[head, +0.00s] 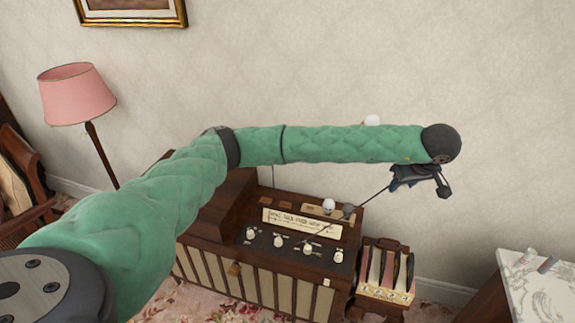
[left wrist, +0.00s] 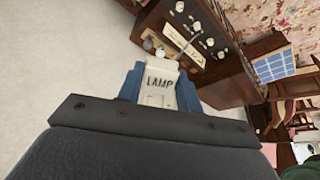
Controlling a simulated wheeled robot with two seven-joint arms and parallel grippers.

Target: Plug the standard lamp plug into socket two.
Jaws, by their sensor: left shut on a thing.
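My left gripper (head: 418,178) hangs in the air above and to the right of the wooden cabinet (head: 210,230). In the left wrist view its blue fingers (left wrist: 159,88) are shut on a white plug marked LAMP (left wrist: 160,84). In the head view the plug is not clearly seen. The standard lamp (head: 76,95), with a pink shade, stands at the far left. The cabinet's top has a lettered cream strip (head: 298,222) and several white knobs (head: 278,241). I cannot tell which part is socket two. My right gripper is not in view.
A rack (head: 385,270) with upright items stands just right of the cabinet. A marble-topped surface (head: 535,285) is at the lower right. A framed picture (head: 130,12) hangs on the pale wall. The space around my left gripper is clear.

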